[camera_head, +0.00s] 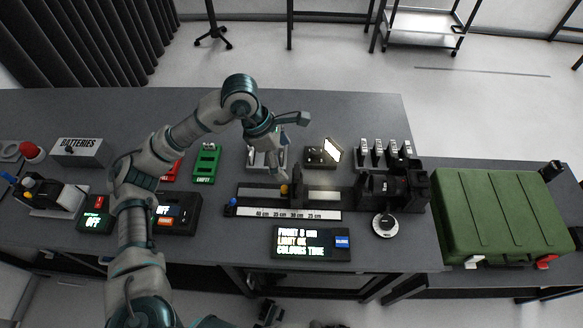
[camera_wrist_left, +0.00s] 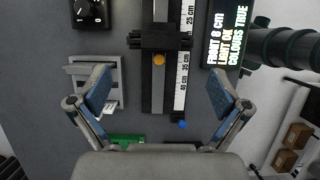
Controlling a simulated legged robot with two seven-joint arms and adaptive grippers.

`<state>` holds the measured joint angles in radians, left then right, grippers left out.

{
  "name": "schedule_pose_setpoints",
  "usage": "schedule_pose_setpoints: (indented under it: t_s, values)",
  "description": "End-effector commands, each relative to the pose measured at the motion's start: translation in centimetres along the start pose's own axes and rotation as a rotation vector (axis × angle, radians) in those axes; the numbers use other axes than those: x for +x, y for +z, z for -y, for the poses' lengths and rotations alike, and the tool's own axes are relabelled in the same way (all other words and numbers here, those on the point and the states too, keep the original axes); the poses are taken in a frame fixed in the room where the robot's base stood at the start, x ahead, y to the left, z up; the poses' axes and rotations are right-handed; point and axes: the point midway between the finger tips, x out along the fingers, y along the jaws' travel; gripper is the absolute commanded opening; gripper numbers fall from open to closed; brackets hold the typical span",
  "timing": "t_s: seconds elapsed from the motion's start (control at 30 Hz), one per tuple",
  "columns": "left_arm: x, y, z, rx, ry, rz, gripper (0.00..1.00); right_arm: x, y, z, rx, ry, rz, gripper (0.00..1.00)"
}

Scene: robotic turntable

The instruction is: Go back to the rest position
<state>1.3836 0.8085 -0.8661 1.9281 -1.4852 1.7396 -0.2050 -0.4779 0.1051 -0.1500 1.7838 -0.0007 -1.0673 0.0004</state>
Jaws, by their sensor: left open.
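My left arm reaches in from the left of the head view and bends over the table. Its gripper (camera_head: 276,165) points down above the bench, behind the rail with the ruler. In the left wrist view the gripper (camera_wrist_left: 160,82) is open, with its two fingers wide apart and nothing between them in its grasp. The dark rail (camera_wrist_left: 158,90) with an orange knob (camera_wrist_left: 159,59) runs below the gap, and a grey metal holder (camera_wrist_left: 97,87) lies partly behind one finger. My right gripper is not in view.
A lit display (camera_head: 312,242) reads "LIGHT OK" and "COLOURS TRUE" in front of the ruler (camera_head: 290,213). A white dial (camera_head: 384,225), a black device (camera_head: 395,188) and a green case (camera_head: 500,215) stand to the right. A green tray (camera_head: 207,163) lies near my arm. The back table area is clear.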

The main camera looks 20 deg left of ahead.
Motion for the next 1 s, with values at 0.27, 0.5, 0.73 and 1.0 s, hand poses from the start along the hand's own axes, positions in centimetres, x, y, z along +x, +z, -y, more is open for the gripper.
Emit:
schedule_pose_setpoints:
  t_s: [0.27, 0.5, 0.73, 1.0]
  values:
    - [-1.5, 0.0, 0.0, 0.0, 0.0, 0.0, 1.0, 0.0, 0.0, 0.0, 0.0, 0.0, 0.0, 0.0]
    - [-1.4, 0.0, 0.0, 0.0, 0.0, 0.0, 1.0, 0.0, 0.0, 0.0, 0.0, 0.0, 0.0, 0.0]
    - [-1.6, 0.1, 0.0, 0.001, 0.001, 0.001, 1.0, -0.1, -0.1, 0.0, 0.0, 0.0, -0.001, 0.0]
    - [-6.9, 2.0, 0.5, 0.012, 0.03, 0.01, 1.0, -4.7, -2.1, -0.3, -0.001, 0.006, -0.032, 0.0]
